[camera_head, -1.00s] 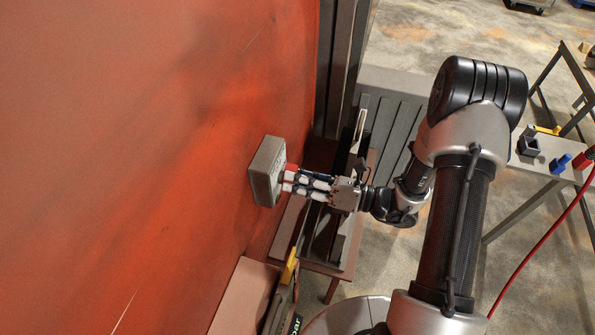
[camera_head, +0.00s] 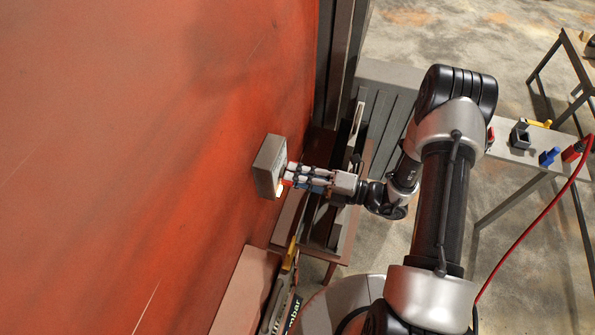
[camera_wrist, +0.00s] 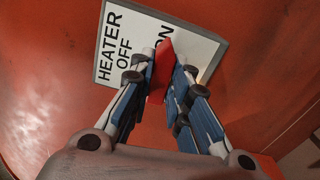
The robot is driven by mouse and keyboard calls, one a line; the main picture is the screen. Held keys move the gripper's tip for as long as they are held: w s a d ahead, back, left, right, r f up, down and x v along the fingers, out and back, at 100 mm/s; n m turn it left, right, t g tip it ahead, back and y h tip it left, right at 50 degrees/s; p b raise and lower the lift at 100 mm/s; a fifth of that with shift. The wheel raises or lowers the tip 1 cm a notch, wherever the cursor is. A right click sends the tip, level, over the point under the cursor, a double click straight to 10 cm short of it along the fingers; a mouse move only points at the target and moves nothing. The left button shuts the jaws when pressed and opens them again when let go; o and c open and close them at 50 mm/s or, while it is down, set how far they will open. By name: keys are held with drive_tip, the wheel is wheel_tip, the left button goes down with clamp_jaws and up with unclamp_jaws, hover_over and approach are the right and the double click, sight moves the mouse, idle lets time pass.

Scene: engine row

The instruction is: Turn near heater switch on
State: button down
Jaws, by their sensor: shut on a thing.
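The heater switch is a grey box (camera_head: 268,165) on the red wall. Its white face (camera_wrist: 115,45) shows in the wrist view, with HEATER, OFF on the left and ON on the right. A red lever (camera_wrist: 158,75) stands out from the face between the two words. My gripper (camera_wrist: 163,80) is shut on this lever, with a finger on each side. In the head view my gripper (camera_head: 294,176) reaches the box from the right. A warm glow shows at the box's lower edge and beside the face's right edge. The lever's base is partly hidden.
The red wall (camera_head: 130,130) fills the left side. A brown table (camera_head: 345,235) stands below my gripper, with dark metal posts behind it. A grey bench (camera_head: 515,150) at the right holds small blue, red and black parts. A red cable (camera_head: 530,245) hangs from it.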

drive_tip(key=shift+m, duration=0.5)
drive_tip(key=c, duration=1.5)
unclamp_jaws()
drive_tip(key=v, duration=1.2)
drive_tip(key=shift+r, duration=0.1)
